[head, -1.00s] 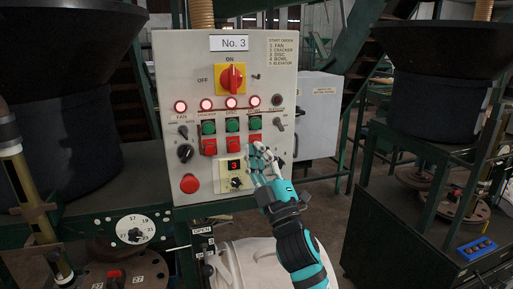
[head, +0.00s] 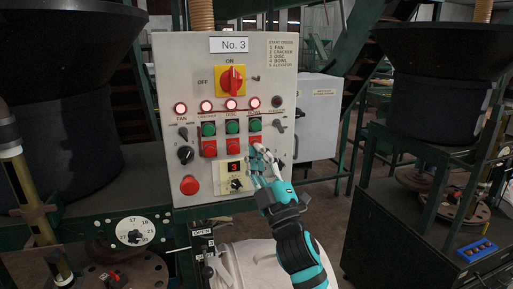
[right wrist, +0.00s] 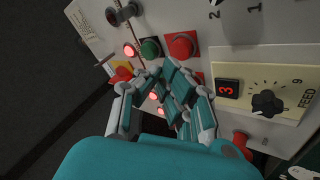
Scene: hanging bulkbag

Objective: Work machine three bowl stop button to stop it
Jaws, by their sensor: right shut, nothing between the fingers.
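The No. 3 panel (head: 170,75) faces me. The bowl stop button (head: 255,141) is the red one under the right-hand green button. Its light (head: 253,102) is lit. My right gripper (head: 258,151) is shut and empty, its fingertips at the lower edge of this red button and covering part of it. I cannot tell if they touch it. In the right wrist view, the red button (right wrist: 182,45) shows just above the fingertips (right wrist: 163,70). My left gripper is not in view.
The disc red button (head: 232,145) is close on the left. The feed dial box (head: 233,194) is just below, with a red emergency knob (head: 189,185) to its left. A grey box (head: 318,115) stands behind the panel's right side. A white bag (head: 250,262) hangs below.

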